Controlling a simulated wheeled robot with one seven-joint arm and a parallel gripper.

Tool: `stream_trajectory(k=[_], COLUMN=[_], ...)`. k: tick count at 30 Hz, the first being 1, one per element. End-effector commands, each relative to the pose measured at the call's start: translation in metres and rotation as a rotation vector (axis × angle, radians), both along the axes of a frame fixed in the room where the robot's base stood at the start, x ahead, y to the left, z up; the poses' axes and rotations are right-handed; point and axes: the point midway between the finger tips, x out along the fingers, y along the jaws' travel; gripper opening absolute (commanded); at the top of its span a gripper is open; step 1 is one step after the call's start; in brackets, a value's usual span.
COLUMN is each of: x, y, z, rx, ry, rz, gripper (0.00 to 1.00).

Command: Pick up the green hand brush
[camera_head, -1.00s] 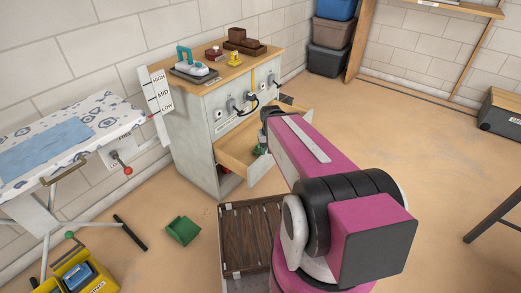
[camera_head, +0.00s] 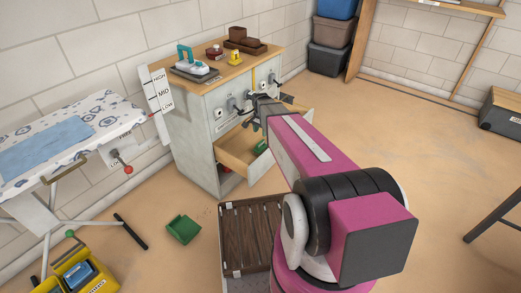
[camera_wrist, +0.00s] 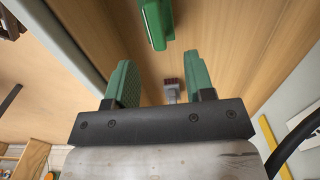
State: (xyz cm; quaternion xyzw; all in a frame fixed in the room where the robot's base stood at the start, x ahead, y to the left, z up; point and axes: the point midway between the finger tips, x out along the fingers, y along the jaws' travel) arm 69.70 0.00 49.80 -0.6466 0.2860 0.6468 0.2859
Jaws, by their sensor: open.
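The green hand brush (camera_head: 261,147) appears to be the green object lying inside the open wooden drawer (camera_head: 234,160) of the grey cabinet. In the wrist view a green piece (camera_wrist: 155,22), likely its handle, lies on the drawer floor beyond my fingertips. My gripper (camera_wrist: 161,72) is open with green finger pads and nothing between them. In the head view my gripper (camera_head: 258,108) is above the drawer, near the cabinet front, and apart from the brush. Part of the brush is hidden.
A small grey object with brown bristles (camera_wrist: 173,88) also lies in the drawer. A green dustpan (camera_head: 183,229) is on the floor. The cabinet top (camera_head: 215,83) holds an iron and blocks. An ironing board (camera_head: 70,135) stands left. Open floor lies right.

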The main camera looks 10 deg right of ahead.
Motion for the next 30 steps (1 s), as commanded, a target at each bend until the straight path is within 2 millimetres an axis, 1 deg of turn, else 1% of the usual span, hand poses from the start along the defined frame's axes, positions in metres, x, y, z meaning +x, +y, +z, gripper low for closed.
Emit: stream_trajectory(k=[1,3,11,14,18,21,28,29,30], x=[0.001,0.000,-0.002,-0.004,-0.006,-0.006,-0.006,-0.006,-0.006], y=[0.000,0.000,0.001,0.001,0.002,0.002,0.002,0.002,0.002], z=[-0.010,-0.019,-0.036,-0.047,-0.068,-0.077,-0.079,-0.079,-0.079], rx=[0.000,0.000,0.000,0.000,0.000,0.000,0.000,0.000,0.000], ry=[0.001,0.001,0.000,0.001,0.001,0.000,-0.001,-0.001,-0.001], rz=[0.001,0.001,0.002,0.002,0.002,0.002,0.002,0.002,0.002], gripper=[0.49,0.49,0.49,0.49,0.49,0.49,0.49,0.46,0.33])
